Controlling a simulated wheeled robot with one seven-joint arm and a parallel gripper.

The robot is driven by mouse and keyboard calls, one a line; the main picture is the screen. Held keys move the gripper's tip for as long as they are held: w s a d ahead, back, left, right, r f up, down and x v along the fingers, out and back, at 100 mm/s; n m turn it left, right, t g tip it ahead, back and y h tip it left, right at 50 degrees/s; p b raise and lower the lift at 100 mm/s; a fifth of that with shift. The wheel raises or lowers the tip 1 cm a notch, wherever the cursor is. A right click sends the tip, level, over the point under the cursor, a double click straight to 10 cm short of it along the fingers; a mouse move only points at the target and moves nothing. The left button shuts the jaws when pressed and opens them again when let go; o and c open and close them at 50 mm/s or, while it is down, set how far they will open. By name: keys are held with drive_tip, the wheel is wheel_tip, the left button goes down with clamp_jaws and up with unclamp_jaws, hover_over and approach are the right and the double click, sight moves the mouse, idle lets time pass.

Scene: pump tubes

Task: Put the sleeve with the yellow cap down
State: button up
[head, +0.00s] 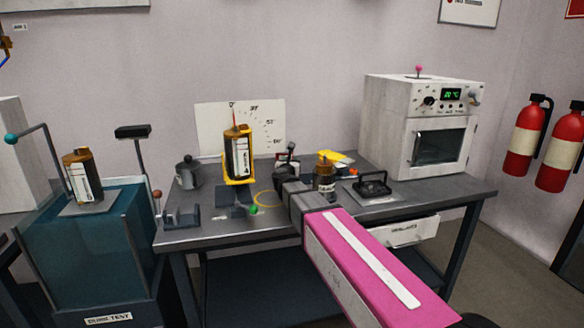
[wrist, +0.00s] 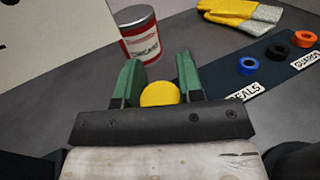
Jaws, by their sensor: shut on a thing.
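My gripper (head: 287,172) is over the middle of the grey workbench, its arm reaching in from the lower right. In the wrist view its two green fingers (wrist: 159,76) are closed around a sleeve, of which only the round yellow cap (wrist: 160,93) shows between them. The rest of that sleeve is hidden by the gripper. I cannot tell whether its base touches the bench. The head view does not show the yellow cap clearly.
A red-and-white can (wrist: 138,34) stands just ahead. Yellow gloves (wrist: 240,12) and a dark mat with rings (wrist: 272,62) lie to the right. A tilt stand holds another cylinder (head: 238,155) at left.

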drive_tip(key=w, duration=0.4)
drive_tip(key=shift+d, duration=0.2)
drive_tip(key=shift+w, duration=0.5)
wheel_tip(320, 180, down, 2)
drive_tip(key=shift+s+f, duration=0.15)
drive_tip(key=shift+f, duration=0.6)
drive_tip(key=shift+f, duration=0.1)
drive_tip(key=o, duration=1)
